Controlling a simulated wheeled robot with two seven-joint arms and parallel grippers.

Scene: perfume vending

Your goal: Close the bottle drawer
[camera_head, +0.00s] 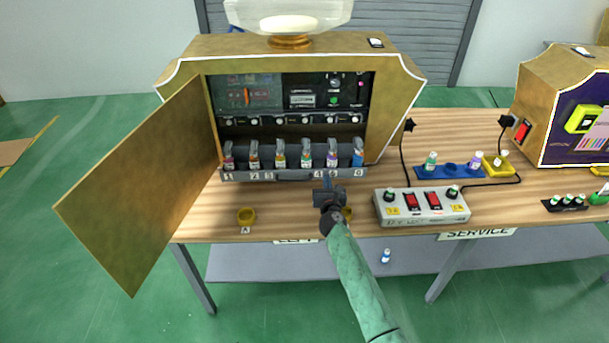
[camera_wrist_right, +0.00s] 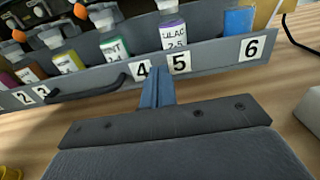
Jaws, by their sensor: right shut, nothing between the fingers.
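The bottle drawer (camera_head: 290,177) is a grey tray with a numbered front at the bottom of the open wooden cabinet (camera_head: 392,85). It sticks out of the cabinet and carries a row of several bottles (camera_head: 306,160). In the right wrist view the drawer front (camera_wrist_right: 212,58) crosses the picture, with a black handle (camera_wrist_right: 95,89) left of label 4. My right gripper (camera_head: 324,188) is shut and empty in front of the drawer. Its fingertips (camera_wrist_right: 157,75) are close to the front near labels 4 and 5; contact is unclear. My left gripper is not in view.
The cabinet door (camera_head: 140,190) hangs wide open at the left.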

